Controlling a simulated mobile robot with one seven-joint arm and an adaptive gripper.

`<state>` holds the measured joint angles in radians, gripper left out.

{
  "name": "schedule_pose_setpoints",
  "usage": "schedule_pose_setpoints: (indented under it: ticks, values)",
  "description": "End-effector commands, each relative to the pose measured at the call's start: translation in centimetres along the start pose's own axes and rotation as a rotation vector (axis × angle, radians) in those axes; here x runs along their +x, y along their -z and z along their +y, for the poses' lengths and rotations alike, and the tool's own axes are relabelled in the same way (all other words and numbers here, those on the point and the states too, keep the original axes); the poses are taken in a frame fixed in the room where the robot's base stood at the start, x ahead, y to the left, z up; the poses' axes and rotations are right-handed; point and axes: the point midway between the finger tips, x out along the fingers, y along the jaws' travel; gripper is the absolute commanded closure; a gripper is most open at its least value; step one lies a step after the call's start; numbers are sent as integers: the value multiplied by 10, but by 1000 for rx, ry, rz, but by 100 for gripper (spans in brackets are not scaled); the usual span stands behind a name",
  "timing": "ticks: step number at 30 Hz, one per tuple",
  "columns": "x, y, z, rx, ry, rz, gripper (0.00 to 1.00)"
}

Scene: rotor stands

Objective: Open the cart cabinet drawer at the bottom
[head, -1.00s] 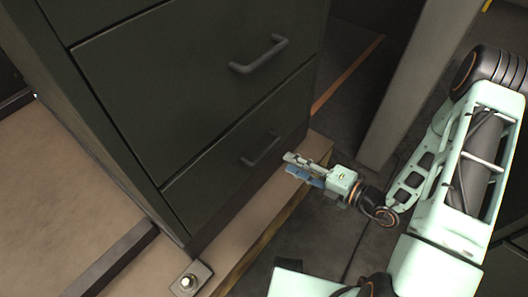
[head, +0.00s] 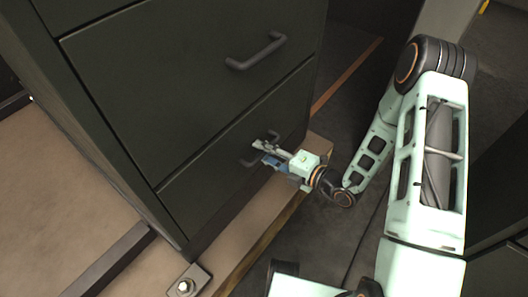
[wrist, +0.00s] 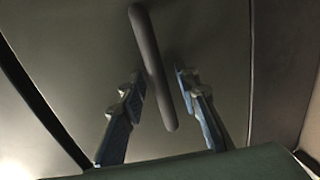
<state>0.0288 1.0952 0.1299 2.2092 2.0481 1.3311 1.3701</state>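The dark cart cabinet has a bottom drawer (head: 215,190) that looks shut. Its bar handle (head: 246,162) is partly hidden behind my gripper (head: 262,152) in the head view. In the wrist view the handle (wrist: 152,65) runs lengthwise, its lower end between the two fingertips of my gripper (wrist: 160,88). Whether the fingertips reach to the handle's depth is hard to tell.
A drawer with its own handle (head: 256,51) is above the bottom one. The cabinet stands on a wooden platform (head: 240,232) with a bolted metal plate (head: 186,284) near its front edge. A grey post (head: 440,30) stands at the right behind my arm.

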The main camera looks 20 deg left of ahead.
Motion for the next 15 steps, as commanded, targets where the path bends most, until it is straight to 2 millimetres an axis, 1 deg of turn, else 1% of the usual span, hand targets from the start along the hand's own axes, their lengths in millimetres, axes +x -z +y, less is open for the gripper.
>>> schedule_pose_setpoints:
  ticks: [2, 10, 15]
  values:
    - [0, 0, 0, 0, 0, 0, 70]
    - [0, 0, 0, 0, 0, 0, 99]
    - [0, 0, 0, 0, 0, 0, 100]
